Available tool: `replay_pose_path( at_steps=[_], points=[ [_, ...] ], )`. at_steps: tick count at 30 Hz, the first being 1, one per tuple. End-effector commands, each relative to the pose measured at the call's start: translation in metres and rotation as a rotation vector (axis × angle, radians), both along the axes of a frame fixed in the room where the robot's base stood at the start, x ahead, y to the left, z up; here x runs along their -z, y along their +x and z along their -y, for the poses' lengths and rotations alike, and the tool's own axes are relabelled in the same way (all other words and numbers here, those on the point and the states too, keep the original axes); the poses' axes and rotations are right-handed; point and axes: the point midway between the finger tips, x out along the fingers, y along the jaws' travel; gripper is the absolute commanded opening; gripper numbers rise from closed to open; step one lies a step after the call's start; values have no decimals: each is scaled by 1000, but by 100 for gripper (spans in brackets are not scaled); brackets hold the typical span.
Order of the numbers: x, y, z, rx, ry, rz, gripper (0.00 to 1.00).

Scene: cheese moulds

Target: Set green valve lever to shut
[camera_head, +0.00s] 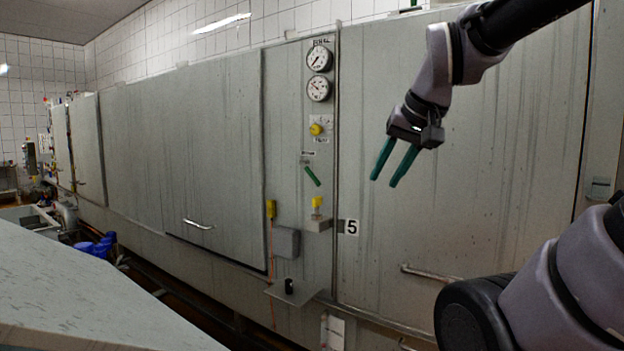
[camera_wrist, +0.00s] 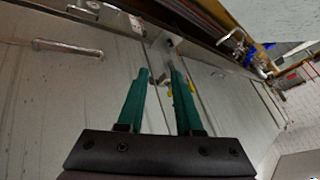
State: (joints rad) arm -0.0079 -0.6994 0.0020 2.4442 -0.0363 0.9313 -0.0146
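The green valve lever (camera_head: 313,176) is on the narrow grey panel in the head view, below a small label and under the yellow knob. It slants, with its upper end to the left and its lower end to the right. My gripper (camera_head: 383,182) is in the air to the right of the lever, in front of the large grey door, with its two green fingers apart and nothing between them. In the wrist view my gripper (camera_wrist: 160,75) also shows open fingers. I cannot make out the lever in the wrist view.
Two round gauges (camera_head: 318,73) and a yellow knob (camera_head: 316,129) sit above the lever. A grey table surface (camera_head: 85,290) fills the lower left.

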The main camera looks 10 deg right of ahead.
Motion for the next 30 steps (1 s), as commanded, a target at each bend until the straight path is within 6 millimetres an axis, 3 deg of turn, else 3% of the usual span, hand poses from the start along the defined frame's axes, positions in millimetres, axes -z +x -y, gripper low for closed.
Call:
replay_pose_path(
  at_steps=[6, 14, 19, 24, 30],
  points=[
    [-42, 88, -1, -120, -158, -33, 34],
    [-66, 219, -14, -280, -370, -65, 34],
    [-60, 307, -30, -377, -502, -82, 34],
    [-36, 389, -48, -462, -624, -98, 34],
    [-9, 448, -65, -524, -719, -107, 34]
  ],
)
